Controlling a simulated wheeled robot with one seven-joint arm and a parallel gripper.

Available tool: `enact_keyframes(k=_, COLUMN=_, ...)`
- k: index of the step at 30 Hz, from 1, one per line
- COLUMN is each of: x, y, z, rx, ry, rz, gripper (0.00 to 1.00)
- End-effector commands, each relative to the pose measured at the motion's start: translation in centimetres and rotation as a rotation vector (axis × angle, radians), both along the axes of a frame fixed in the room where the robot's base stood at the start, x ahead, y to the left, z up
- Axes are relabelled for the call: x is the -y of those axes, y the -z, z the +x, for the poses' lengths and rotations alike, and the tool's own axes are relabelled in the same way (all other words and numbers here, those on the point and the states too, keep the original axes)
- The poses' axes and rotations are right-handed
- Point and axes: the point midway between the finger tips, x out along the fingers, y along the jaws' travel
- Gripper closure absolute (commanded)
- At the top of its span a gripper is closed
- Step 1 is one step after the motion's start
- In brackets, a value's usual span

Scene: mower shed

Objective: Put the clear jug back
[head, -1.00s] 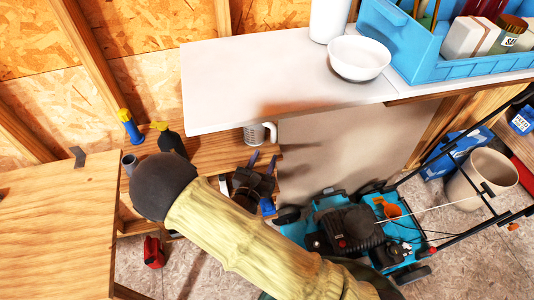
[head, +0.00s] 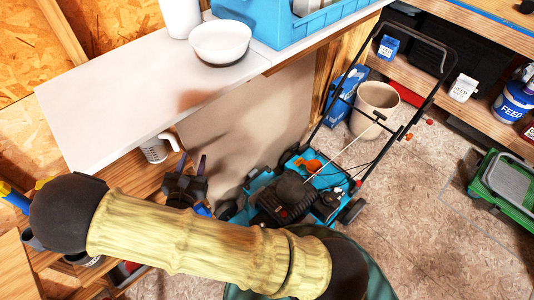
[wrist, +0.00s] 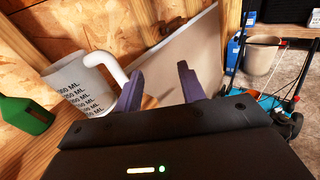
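The clear jug (head: 154,149) stands upright under the white shelf on a wooden surface. In the wrist view the jug (wrist: 85,85) is whitish, with dark ML marks and its handle facing right. The shelf hides its top in the head view. My gripper (head: 191,163) is to the right of the jug and a little nearer. In the wrist view my gripper (wrist: 161,85) has its two purple fingers apart, with nothing between them. The left finger is close to the jug's handle; I cannot tell if they touch.
The white shelf (head: 110,115) overhangs the jug and carries a white bowl (head: 220,45) and a blue crate (head: 285,25). A green bottle (wrist: 25,115) is left of the jug. A blue mower (head: 300,195) stands on the floor.

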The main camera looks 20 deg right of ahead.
Motion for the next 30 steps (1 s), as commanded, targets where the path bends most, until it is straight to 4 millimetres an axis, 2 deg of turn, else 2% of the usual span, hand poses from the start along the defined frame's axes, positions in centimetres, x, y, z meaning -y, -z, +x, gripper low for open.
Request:
enact_keyframes(k=1, x=3.0, y=-0.8, z=0.2, rx=-0.017, ry=0.119, rz=0.053, gripper=0.6)
enact_keyframes(k=3, x=7.1, y=-1.4, z=-0.3, rx=-0.05, ry=0.303, rz=0.142, gripper=0.6)
enact_keyframes(k=6, x=12.4, y=-1.9, z=-2.1, rx=-0.096, ry=0.568, rz=0.292, gripper=0.6)
enact_keyframes(k=9, x=16.4, y=-2.1, z=-4.7, rx=-0.131, ry=0.814, rz=0.461, gripper=0.6)
enact_keyframes(k=12, x=18.8, y=-2.3, z=-7.4, rx=-0.149, ry=1.041, rz=0.65, gripper=0.6)
enact_keyframes(k=16, x=20.3, y=-2.7, z=-10.5, rx=-0.145, ry=1.301, rz=0.926, gripper=0.6)
enact_keyframes(k=21, x=20.3, y=-4.0, z=-12.6, rx=-0.072, ry=1.572, rz=1.329, gripper=0.6)
enact_keyframes(k=26, x=20.1, y=-6.3, z=-12.6, rx=0.084, ry=1.74, rz=1.737, gripper=0.6)
enact_keyframes(k=30, x=20.6, y=-8.7, z=-11.7, rx=0.253, ry=1.794, rz=2.033, gripper=0.6)
